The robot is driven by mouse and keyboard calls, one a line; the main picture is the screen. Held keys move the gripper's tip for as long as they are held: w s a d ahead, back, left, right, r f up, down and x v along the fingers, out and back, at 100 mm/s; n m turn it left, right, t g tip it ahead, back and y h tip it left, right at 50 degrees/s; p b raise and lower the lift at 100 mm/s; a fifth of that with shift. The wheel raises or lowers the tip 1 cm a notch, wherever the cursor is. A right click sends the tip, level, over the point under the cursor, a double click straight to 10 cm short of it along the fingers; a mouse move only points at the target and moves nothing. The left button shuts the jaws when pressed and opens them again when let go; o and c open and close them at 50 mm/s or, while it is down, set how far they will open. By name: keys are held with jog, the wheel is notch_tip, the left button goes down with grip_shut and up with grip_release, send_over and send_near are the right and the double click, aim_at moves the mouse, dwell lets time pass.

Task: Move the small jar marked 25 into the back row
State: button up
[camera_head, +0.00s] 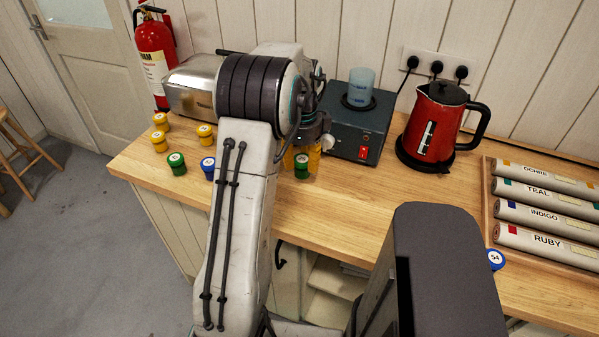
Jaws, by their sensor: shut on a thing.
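Several small jars with coloured lids and white labels stand at the left of the wooden counter. They are yellow (160,119), yellow (159,142), yellow (205,131), green (177,163) and blue (208,166). Their numbers are too small to read for sure. My gripper (303,157), partly hidden behind my arm, points down with amber fingers. It is shut on a small green jar (302,168), whose number I cannot read. I cannot tell whether this jar touches the counter. A blue jar (495,259) marked 54 stands apart at the right.
A metal toaster-like box (192,86) and a fire extinguisher (154,52) are behind the left jars. A dark hotplate box (352,130) with a blue beaker (360,85) and a red kettle (432,125) stand behind. A tray of labelled rolls (487,200) is at right. The counter's front middle is clear.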

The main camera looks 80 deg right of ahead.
aim_at(299, 174)
jog(key=shift+w+f, duration=0.2)
jog(key=shift+w, duration=0.15)
jog(key=shift+f, duration=2)
jog(key=shift+f, duration=0.1)
jog(key=o, duration=1.1)
notch_tip(299, 174, up, 12)
jog(key=shift+r+p, duration=0.15)
jog(key=shift+p, duration=0.2)
